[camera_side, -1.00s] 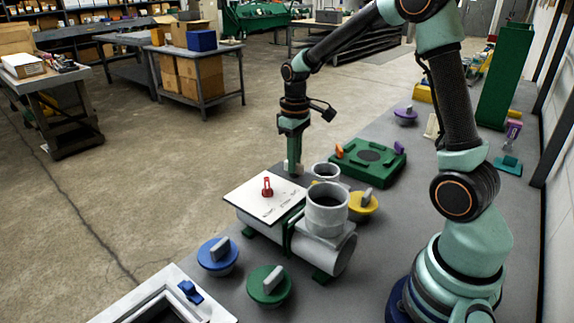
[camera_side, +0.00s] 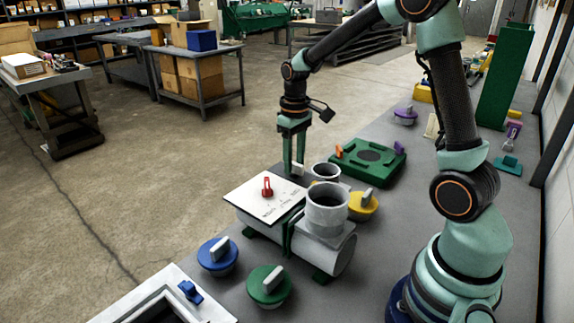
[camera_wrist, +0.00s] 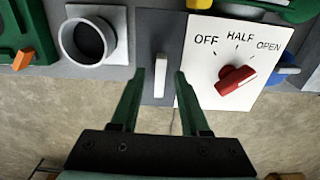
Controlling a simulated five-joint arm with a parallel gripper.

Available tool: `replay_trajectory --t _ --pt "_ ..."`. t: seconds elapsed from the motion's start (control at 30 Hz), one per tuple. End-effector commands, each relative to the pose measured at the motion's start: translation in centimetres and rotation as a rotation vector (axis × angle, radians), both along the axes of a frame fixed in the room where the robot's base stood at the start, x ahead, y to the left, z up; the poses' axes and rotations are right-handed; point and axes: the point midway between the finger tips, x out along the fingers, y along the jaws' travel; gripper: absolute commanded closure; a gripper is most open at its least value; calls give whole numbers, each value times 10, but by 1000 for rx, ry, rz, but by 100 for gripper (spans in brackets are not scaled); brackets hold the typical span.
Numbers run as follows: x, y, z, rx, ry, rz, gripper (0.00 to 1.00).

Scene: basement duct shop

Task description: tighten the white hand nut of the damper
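The white hand nut (camera_wrist: 159,76) shows in the wrist view as a narrow upright bar on a dark grey strip, beside the white dial plate (camera_wrist: 232,57). My gripper (camera_wrist: 160,72) is open, with one fingertip on each side of the nut and a visible gap to both. In the side view my gripper (camera_side: 294,170) points down behind the dial plate (camera_side: 264,198), and the nut (camera_side: 299,170) shows small and pale at its fingertips. The damper's grey duct (camera_side: 323,252) lies in front. A red handle (camera_wrist: 235,80) sits on the plate marked OFF, HALF, OPEN.
A grey round collar (camera_side: 326,172) stands close to the right of my gripper, and a taller pipe stub (camera_side: 327,207) in front. A green fixture (camera_side: 368,158) is behind right. Blue (camera_side: 217,256), green (camera_side: 268,286) and yellow (camera_side: 363,206) knobs stand around the duct.

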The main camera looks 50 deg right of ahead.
Motion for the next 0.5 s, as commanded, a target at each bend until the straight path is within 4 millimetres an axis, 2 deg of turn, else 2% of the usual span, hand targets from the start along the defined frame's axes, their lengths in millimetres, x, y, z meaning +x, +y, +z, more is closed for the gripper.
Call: replay_trajectory --t 0.27,0.37,0.5 --pt "0 0 1 0 1 1 55" --pt "1 0 9 0 -2 1 55" --pt "1 0 33 -1 -4 1 55"
